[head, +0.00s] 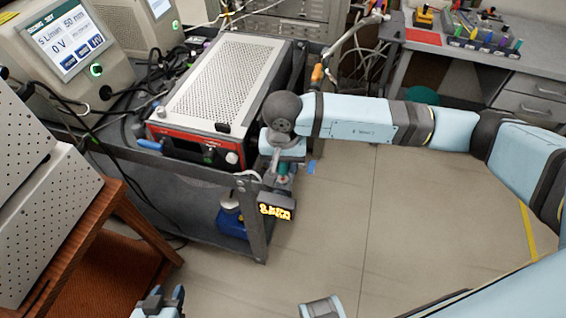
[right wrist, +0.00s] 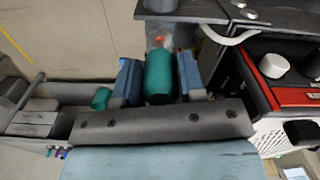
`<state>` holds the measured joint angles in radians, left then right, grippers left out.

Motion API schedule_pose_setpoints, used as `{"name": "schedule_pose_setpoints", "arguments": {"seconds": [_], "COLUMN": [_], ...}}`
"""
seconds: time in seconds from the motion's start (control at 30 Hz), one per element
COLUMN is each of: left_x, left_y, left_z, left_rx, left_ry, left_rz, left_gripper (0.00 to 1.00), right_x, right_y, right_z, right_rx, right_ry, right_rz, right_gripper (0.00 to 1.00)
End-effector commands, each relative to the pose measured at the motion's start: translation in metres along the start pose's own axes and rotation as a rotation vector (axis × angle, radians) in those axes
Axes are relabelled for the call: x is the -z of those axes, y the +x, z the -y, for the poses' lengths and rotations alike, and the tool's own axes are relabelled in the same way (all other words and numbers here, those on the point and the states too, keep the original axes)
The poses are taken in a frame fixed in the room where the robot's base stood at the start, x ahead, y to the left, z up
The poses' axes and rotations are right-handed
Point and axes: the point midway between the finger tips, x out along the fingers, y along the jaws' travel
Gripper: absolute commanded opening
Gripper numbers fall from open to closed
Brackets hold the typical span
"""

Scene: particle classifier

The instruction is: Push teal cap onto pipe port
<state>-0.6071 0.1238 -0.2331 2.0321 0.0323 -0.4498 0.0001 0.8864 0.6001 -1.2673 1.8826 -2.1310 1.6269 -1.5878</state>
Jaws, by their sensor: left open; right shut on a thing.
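The teal cap (right wrist: 158,78) is a short cylinder held between the blue fingers of my right gripper (right wrist: 159,80). In the head view, my right gripper (head: 284,166) is at the front right corner of the cart, with a bit of the teal cap (head: 283,169) showing below it. A clear pipe port (right wrist: 159,37) with an orange-red spot inside lies straight beyond the cap in the right wrist view. The cap's far end is close to it; I cannot tell whether they touch. My left gripper (head: 160,302) is open and empty at the bottom edge of the head view.
A box with yellow digits (head: 275,207) is just below my right gripper. A red-fronted instrument (head: 190,146) stands on the dark cart (head: 250,222). A brown wooden stand (head: 105,240) is at the left. Open floor (head: 400,225) lies right of the cart.

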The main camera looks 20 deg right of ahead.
Motion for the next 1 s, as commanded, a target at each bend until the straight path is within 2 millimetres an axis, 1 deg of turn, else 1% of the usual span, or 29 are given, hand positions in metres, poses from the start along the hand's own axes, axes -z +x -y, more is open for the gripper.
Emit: {"name": "schedule_pose_setpoints", "arguments": {"seconds": [0.1, 0.6, 1.0], "left_x": [-0.0032, -0.0026, -0.0072], "left_y": [0.0015, 0.0013, 0.0056], "left_z": [0.0011, 0.0011, -0.0002], "left_rx": [0.000, 0.000, -0.001], "left_ry": [0.003, 0.004, -0.001], "left_rz": [0.002, 0.001, -0.002], "left_gripper": [0.43, 0.43, 0.43], "right_x": [-0.0001, -0.0002, 0.0000], "right_y": [0.0007, 0.0004, 0.0003], "right_z": [-0.0001, -0.0001, 0.0000], "right_rx": [0.000, 0.000, 0.000], "right_ry": [0.003, 0.004, 0.013], "right_rz": [0.000, 0.000, -0.001], "right_gripper": [0.14, 0.14, 0.14]}}
